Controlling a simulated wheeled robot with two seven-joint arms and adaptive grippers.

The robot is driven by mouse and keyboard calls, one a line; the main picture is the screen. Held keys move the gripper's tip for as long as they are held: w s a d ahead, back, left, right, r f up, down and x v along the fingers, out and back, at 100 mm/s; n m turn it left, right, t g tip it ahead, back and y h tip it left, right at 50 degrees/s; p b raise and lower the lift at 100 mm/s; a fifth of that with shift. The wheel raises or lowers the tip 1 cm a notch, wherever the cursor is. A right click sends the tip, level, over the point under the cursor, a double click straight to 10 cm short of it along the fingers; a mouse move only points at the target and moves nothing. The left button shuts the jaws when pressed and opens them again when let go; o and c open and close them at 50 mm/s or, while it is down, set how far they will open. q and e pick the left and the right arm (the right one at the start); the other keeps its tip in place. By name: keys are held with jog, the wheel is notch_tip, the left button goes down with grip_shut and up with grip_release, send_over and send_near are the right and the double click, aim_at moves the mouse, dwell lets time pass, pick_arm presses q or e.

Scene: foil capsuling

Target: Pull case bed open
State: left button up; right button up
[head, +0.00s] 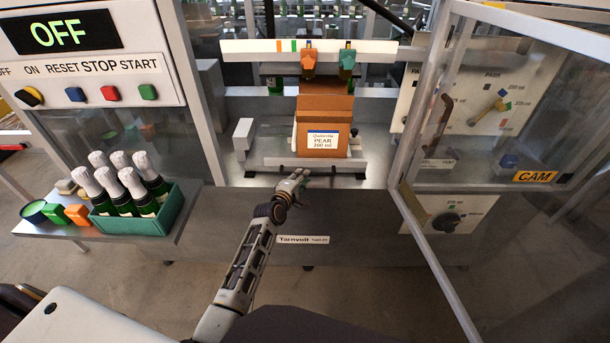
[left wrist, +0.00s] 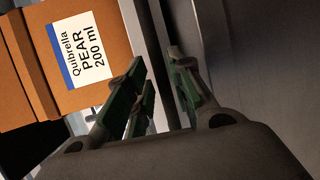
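The case bed (head: 350,166) is a pale grey platform with a front bar, low in the machine's open bay. An orange-brown cardboard case (head: 325,112) labelled "Quibrella PEAR 200 ml" stands on it; the case also shows in the left wrist view (left wrist: 80,55). My left gripper (head: 302,179) is just in front of the bed's front edge, below the case. In the left wrist view its green-padded fingers (left wrist: 158,65) are apart, with a grey bar or edge running between or behind them. I cannot tell whether they touch it. My right gripper is not in view.
A clear framed door (head: 432,240) stands open at right. A green crate (head: 175,212) of foil-topped bottles (head: 133,183) sits on a side shelf at left. The control panel (head: 90,92) reads OFF. Orange and green clamps (head: 308,60) hang above the case. Floor in front is clear.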

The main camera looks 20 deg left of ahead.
pick_arm(q)
jog(key=shift+x, duration=1.05)
jog(key=shift+w+f, duration=0.1)
jog(key=shift+w, duration=0.5)
jog(key=shift+c, duration=0.6)
grip_shut()
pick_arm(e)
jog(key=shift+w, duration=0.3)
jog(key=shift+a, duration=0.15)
